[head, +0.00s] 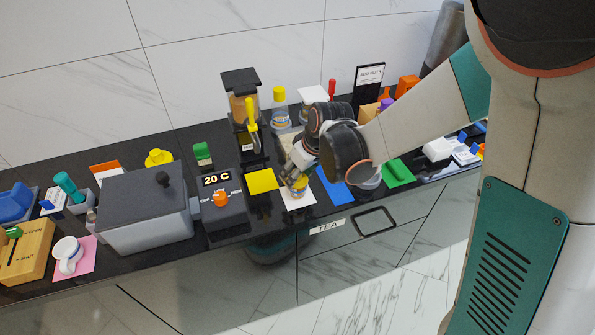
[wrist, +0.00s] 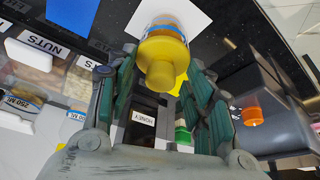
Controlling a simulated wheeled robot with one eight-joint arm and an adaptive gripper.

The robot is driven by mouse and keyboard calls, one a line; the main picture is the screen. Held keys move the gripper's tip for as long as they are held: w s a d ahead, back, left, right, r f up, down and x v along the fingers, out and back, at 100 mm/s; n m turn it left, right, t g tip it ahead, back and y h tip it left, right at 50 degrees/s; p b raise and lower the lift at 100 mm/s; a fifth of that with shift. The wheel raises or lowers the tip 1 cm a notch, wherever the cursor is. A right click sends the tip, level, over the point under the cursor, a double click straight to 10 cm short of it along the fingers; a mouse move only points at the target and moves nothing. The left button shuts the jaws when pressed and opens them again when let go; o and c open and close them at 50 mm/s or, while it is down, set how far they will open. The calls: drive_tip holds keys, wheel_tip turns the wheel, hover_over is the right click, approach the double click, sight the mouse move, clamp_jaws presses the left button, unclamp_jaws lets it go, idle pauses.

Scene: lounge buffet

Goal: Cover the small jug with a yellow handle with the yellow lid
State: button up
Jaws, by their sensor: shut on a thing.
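My gripper (head: 297,180) reaches down over a white square card at the counter's front. In the wrist view, my gripper (wrist: 163,70) has its fingers on both sides of the yellow lid (wrist: 163,54), whose round knob points towards the camera. The lid is at the mouth of a small clear vessel (wrist: 167,24) with a blue marking and an orange band, over the white card. I cannot tell whether the lid is fully seated. The vessel's handle is not visible, so I cannot confirm that it is the small jug with a yellow handle.
A yellow square (head: 262,181) and the dial unit (head: 222,204) lie left of the white card; a blue square (head: 334,187) is right. The honey dispenser (head: 242,98) and a yellow-topped jar (head: 279,98) stand behind.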

drive_tip(key=shift+f, duration=0.2)
drive_tip(key=o, duration=1)
drive_tip(key=shift+c, duration=0.2)
drive_tip(key=shift+r+p, duration=1.9)
drive_tip(key=shift+r, duration=1.15)
